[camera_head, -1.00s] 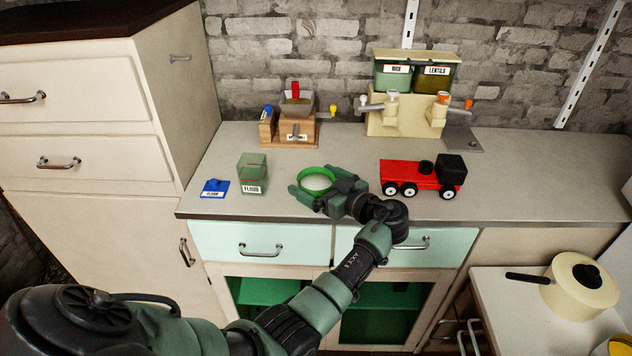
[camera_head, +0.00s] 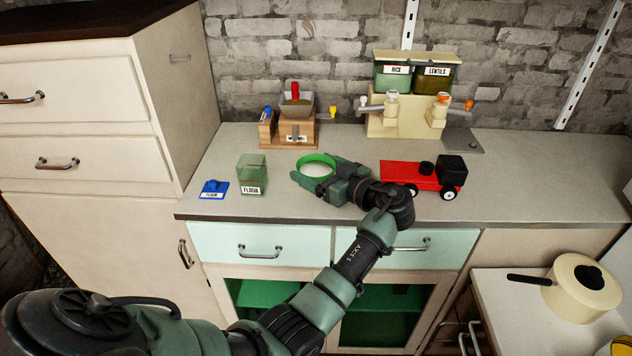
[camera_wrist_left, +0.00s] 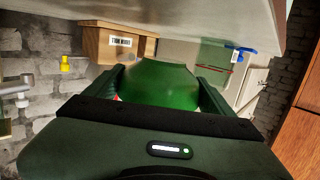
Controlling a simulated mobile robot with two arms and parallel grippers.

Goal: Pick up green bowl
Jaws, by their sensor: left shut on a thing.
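The green bowl (camera_head: 317,160) has a bright green rim and a pale inside in the head view. In the left wrist view the bowl (camera_wrist_left: 160,84) fills the space between the fingers, its green outer wall facing the camera. My left gripper (camera_head: 316,170) is shut on the bowl, one finger on each side, over the counter. The gripper hides the near side of the bowl, and I cannot tell whether the bowl touches the counter. My right gripper is not in view.
A red toy truck (camera_head: 400,175) stands right of the gripper, partly behind my arm. A wooden mill (camera_head: 293,128) and a cream dispenser (camera_head: 391,122) stand behind. The counter (camera_head: 525,190) is clear at right.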

